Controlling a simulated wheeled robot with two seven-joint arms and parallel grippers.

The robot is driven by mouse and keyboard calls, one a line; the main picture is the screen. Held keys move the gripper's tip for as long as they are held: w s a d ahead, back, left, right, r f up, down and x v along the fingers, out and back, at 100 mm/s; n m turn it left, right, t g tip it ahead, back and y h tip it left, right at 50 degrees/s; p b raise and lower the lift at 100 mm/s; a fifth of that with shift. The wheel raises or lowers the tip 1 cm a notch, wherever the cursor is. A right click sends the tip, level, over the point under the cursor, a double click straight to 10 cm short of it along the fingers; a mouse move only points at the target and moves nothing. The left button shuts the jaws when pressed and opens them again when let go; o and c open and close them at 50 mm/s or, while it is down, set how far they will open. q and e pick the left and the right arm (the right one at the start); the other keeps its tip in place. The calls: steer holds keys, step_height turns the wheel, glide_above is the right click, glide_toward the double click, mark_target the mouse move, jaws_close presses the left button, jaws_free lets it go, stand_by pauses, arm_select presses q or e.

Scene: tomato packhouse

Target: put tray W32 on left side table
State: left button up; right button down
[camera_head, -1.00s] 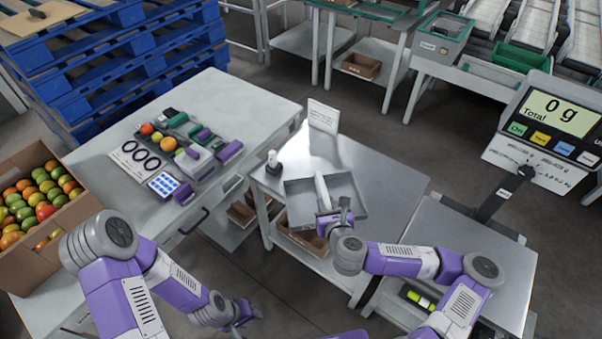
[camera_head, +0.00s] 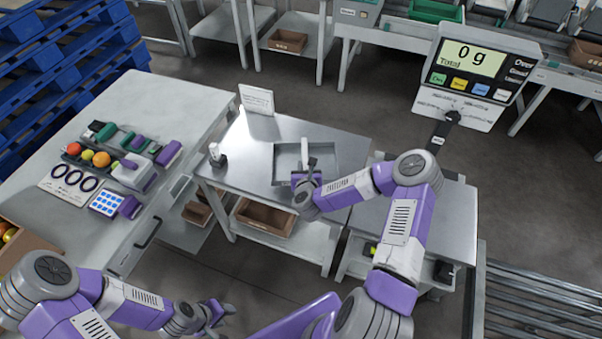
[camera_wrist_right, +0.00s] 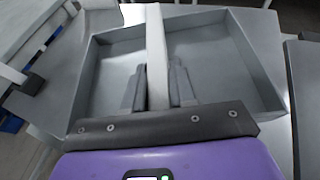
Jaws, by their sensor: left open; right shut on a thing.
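A shallow grey tray (camera_head: 290,153) with a raised light bar across its middle is over the steel table (camera_head: 248,139) in the centre. No label reading W32 is legible on it. My right gripper (camera_head: 304,177) is shut on the tray's bar; in the right wrist view the two fingers (camera_wrist_right: 157,88) sit either side of the bar (camera_wrist_right: 156,50), inside the tray (camera_wrist_right: 240,62). I cannot tell whether the tray rests on the table or hangs just above it. My left gripper (camera_head: 215,312) is open and empty, low in front. The left side table (camera_head: 180,95) is grey.
The left side table holds tomatoes (camera_head: 88,155), purple-topped items, a ring card (camera_head: 75,178) and a blue-dotted card (camera_head: 107,203). Its far end is bare. A white bottle (camera_head: 216,155) and sign (camera_head: 256,99) stand on the steel table. A scale display (camera_head: 477,70) is at right.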

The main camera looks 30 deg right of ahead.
steer(key=shift+f+b, duration=0.7)
steer(key=shift+f, duration=1.7)
steer(key=shift+f, duration=0.1)
steer(key=c, duration=0.9)
jaws_free()
